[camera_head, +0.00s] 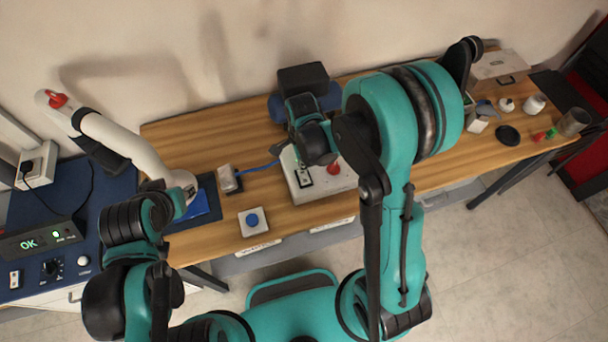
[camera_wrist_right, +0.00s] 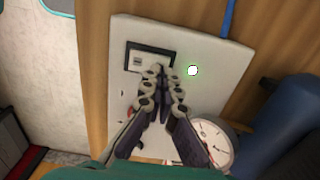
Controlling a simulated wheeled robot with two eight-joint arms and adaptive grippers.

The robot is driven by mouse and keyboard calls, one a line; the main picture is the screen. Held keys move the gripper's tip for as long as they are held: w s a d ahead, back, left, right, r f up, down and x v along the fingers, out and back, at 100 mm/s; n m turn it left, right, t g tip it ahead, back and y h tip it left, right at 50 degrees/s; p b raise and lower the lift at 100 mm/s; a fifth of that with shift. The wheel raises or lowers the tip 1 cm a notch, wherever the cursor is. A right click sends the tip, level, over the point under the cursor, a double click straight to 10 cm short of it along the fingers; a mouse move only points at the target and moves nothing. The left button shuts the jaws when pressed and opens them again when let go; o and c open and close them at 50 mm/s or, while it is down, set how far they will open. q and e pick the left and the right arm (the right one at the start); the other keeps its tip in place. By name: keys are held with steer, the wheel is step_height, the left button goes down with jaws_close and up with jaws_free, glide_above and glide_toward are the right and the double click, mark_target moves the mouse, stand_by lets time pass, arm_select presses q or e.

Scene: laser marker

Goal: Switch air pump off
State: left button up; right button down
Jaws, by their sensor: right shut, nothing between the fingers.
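The air pump unit is a white box (camera_head: 345,183) on the wooden table, with a red knob (camera_head: 334,168) and a black-framed switch (camera_head: 304,179) on top. In the right wrist view the same white panel (camera_wrist_right: 125,85) carries the black-framed switch (camera_wrist_right: 137,60), a green lit lamp (camera_wrist_right: 193,70) and a round gauge (camera_wrist_right: 213,143). My right gripper (camera_wrist_right: 161,72) is shut and empty, its tips at the lower right part of the switch. Contact cannot be told. In the head view my right wrist hides part of the box. My left arm is at the left; its fingers are not clearly visible.
A blue hose (camera_head: 259,167) runs from a small white block (camera_head: 229,180) towards the pump. A blue button box (camera_head: 253,222) stands at the front edge. A white robot arm (camera_head: 125,138) and an OK display (camera_head: 30,244) are at left. Cups and small parts lie at right.

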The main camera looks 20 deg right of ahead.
steer(key=shift+f+b, duration=1.05)
stand_by(0.9)
steer(key=shift+r, duration=0.15)
steer(key=shift+r+p, duration=2.5)
steer(key=shift+r, duration=0.95)
steer(key=shift+f, duration=0.1)
steer(key=s+d+n+t+b, duration=0.2)
steer(key=s+n+t+b, duration=0.1)
steer(key=s+n+b, duration=0.2)
steer(key=s+d+r+n+t+b, duration=0.1)
steer(key=s+n+t+b, duration=0.3)
steer(key=n+b, duration=0.6)
steer(key=shift+s+d+n, duration=0.65)
steer(key=shift+d+n, duration=0.2)
steer(key=shift+n, duration=0.45)
